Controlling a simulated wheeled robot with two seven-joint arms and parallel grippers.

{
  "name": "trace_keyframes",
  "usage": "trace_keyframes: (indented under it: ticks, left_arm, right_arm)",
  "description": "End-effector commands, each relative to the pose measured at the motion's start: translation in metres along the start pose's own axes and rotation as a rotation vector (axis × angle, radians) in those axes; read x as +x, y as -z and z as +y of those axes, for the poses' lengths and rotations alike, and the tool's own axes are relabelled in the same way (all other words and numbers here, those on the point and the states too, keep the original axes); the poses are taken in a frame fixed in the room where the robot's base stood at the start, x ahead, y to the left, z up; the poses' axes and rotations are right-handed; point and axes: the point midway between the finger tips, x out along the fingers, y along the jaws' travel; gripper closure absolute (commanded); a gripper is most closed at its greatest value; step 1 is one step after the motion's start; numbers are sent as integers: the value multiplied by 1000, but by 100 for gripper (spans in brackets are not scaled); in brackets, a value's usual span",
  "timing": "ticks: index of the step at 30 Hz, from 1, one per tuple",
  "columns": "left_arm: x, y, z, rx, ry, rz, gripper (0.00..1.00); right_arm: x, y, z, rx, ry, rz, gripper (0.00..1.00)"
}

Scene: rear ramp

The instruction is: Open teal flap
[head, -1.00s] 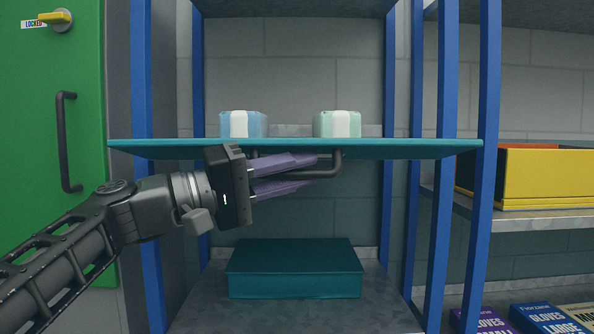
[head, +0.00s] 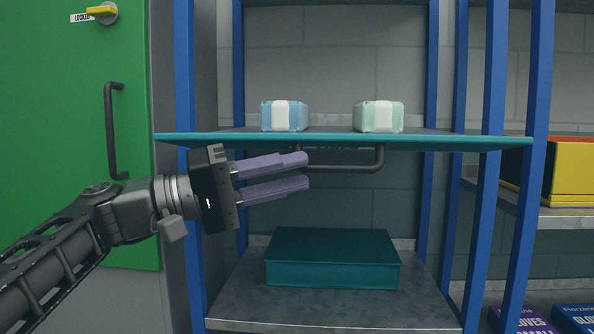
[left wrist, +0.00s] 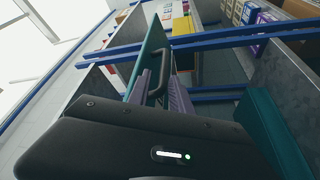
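The teal flap (head: 440,140) stands out level, seen nearly edge-on in the head view, with a dark bar handle (head: 350,168) hanging under it. In the left wrist view the flap (left wrist: 150,50) and handle (left wrist: 160,80) lie just ahead of the fingers. My left gripper (head: 305,171) has its two purple fingers apart with nothing held between them. Its tips are at the handle's left end in the head view; whether they touch it I cannot tell. My right gripper is not in view.
A blue pack (head: 270,117) and a mint pack (head: 366,118) show above the flap. A teal box (head: 332,275) lies on the grey lower shelf (head: 330,307). Blue posts (head: 491,110) frame the rack. A green locked door (head: 60,150) is at left, a yellow bin (head: 573,172) at right.

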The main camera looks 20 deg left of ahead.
Motion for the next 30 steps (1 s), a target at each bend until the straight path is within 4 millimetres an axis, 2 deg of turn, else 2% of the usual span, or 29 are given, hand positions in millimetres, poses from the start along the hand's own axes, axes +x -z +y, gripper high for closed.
trace_keyframes:
  ticks: [8,30]
  left_arm:
    - [-4,0,0,2,-1,2,77]
    - [-59,2,-8,1,0,3,77]
  right_arm:
    - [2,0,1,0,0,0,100]
    - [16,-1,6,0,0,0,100]
